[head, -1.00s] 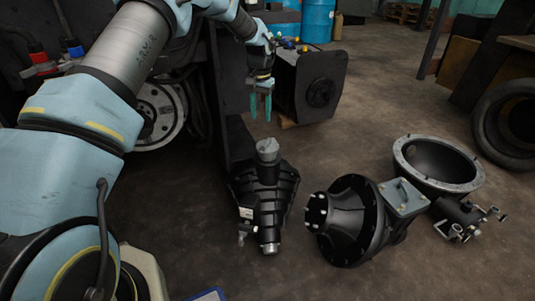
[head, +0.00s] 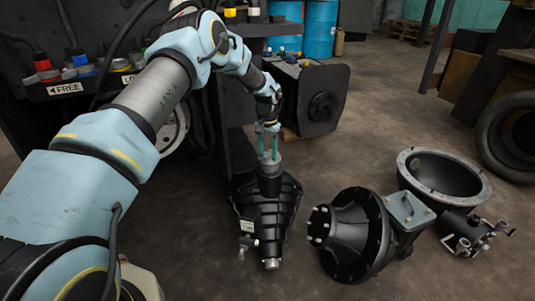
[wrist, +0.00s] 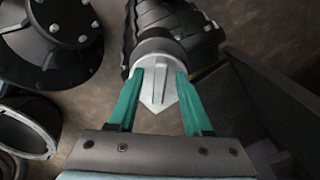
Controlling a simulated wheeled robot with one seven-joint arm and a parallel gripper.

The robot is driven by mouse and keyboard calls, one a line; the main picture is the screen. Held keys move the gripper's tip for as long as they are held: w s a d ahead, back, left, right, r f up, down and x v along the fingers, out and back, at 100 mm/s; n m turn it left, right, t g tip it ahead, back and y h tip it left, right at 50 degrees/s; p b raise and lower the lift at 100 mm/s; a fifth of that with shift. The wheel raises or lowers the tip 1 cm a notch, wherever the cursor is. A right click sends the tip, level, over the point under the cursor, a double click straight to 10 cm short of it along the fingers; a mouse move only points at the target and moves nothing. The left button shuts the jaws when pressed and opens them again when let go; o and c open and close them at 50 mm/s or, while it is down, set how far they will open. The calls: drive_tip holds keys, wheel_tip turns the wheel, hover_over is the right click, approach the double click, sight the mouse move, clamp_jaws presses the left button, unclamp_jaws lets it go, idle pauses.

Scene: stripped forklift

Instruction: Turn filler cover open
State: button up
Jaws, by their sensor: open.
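The filler cover is the light grey cap (wrist: 158,88) with a raised grip on top of the black ribbed housing (head: 266,210). In the head view the cap (head: 268,160) shows between the fingers at the top of the housing. My gripper (head: 268,155) is pointed down over it. In the wrist view the green fingers of my gripper (wrist: 155,85) stand on either side of the cap and are open. I cannot tell whether either finger touches the cap. The housing stands on the floor, and its upper part also shows in the wrist view (wrist: 195,28).
A black flanged casing (head: 355,235) lies to the right of the housing, with a bowl-shaped casing (head: 444,175) behind it. A dark upright panel (head: 237,140) stands close behind the housing.

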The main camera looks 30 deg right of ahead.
drive_tip(key=shift+c, duration=0.3)
clamp_jaws()
idle(1.1)
